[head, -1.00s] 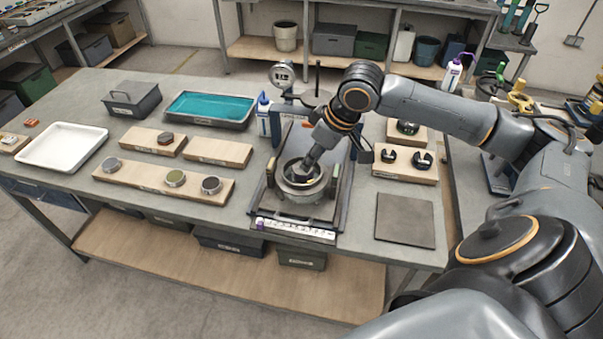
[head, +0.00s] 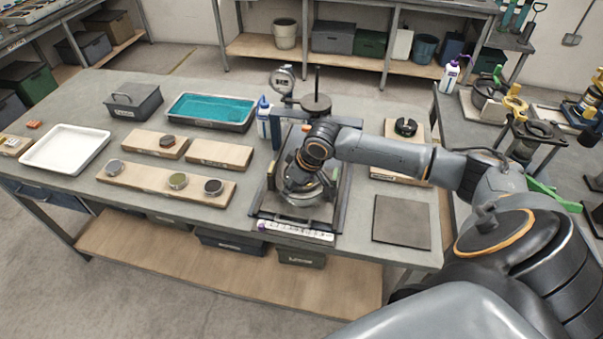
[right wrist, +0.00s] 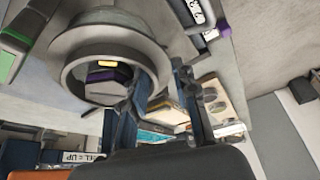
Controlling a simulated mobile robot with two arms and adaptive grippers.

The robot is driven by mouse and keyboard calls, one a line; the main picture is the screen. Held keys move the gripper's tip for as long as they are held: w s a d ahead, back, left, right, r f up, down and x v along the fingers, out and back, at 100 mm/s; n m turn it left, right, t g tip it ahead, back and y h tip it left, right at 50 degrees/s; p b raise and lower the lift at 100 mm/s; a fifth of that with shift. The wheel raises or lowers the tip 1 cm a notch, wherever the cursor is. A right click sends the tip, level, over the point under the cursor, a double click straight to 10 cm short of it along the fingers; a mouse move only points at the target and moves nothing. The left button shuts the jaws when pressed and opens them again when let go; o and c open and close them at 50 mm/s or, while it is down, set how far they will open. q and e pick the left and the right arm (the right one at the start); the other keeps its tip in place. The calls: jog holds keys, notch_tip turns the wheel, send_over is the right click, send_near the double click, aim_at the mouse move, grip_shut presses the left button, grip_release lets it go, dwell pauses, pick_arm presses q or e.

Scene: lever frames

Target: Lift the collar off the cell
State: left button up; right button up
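The cell (head: 312,198), a round grey metal body, sits in a dark frame (head: 262,208) at the front of the bench. My right wrist and gripper (head: 301,188) cover much of it in the head view. In the right wrist view a grey ring with a wide rim, which looks like the collar (right wrist: 72,62), shows with a purple and yellow part inside. The two dark fingers of my right gripper (right wrist: 160,82) are spread apart at the ring's edge. I cannot tell whether they touch it. My left gripper is not in view.
A dial gauge (head: 283,78) and a post stand behind the cell. Wooden boards with round parts (head: 135,178) lie left, and a flat grey plate (head: 402,222) lies right. The bench between the boards and the frame is clear.

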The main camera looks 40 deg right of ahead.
jog(key=shift+f, duration=0.2)
grip_shut()
jog(key=shift+r, duration=0.2)
